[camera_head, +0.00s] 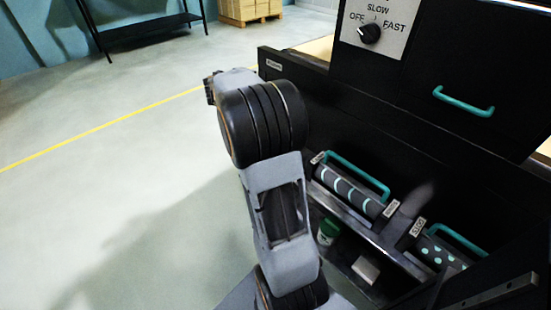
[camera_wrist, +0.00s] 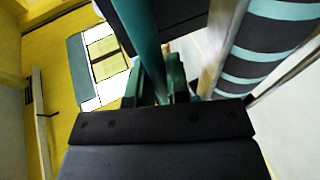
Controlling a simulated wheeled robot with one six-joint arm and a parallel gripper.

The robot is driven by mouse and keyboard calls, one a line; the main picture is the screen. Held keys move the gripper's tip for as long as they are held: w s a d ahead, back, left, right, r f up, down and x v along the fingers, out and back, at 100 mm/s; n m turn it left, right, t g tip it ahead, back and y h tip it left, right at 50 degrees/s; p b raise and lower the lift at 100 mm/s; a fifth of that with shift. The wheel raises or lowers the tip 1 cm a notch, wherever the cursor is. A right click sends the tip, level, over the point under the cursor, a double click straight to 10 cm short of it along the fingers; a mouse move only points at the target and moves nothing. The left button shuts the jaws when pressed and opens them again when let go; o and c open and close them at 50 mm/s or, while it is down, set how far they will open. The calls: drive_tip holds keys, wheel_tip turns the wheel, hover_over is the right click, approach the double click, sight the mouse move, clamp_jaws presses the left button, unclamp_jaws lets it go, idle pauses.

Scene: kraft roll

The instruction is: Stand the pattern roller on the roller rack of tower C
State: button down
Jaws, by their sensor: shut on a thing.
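In the wrist view, my gripper (camera_wrist: 165,78) is shut on the teal handle bar of a pattern roller (camera_wrist: 262,50). The roller has dark and teal bands and lies alongside the handle, on the right. Its ends are cut off or hidden. In the head view my arm shows, but neither my gripper nor the held roller can be made out. A roller rack (camera_head: 345,212) sits low in the black machine there. It holds a striped roller (camera_head: 345,188) and a dotted roller (camera_head: 440,252), each with a teal handle. I cannot tell which tower this is.
A black panel carries a speed knob (camera_head: 369,33), and a drawer with a teal handle (camera_head: 464,103) is at its right. A small green-and-white container (camera_head: 327,232) and a pale block (camera_head: 365,269) lie below the rack. Open floor (camera_head: 100,190) stretches left, crossed by a yellow line.

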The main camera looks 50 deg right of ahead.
drive_tip(key=s+d+f+m+g+b, duration=0.2)
drive_tip(key=s+d+f+b, duration=0.15)
drive_tip(key=d+b, duration=0.25)
wheel_tip(320, 180, down, 11)
drive_tip(key=b, duration=0.3)
drive_tip(key=shift+d+r+h, duration=0.15)
drive_tip(key=shift+d+h, duration=0.05)
drive_tip(key=shift+h, duration=0.1)
idle(0.3)
drive_tip(key=c, duration=1.1)
unclamp_jaws()
drive_tip(key=shift+s+f, duration=0.1)
drive_tip(key=shift+f, duration=0.1)
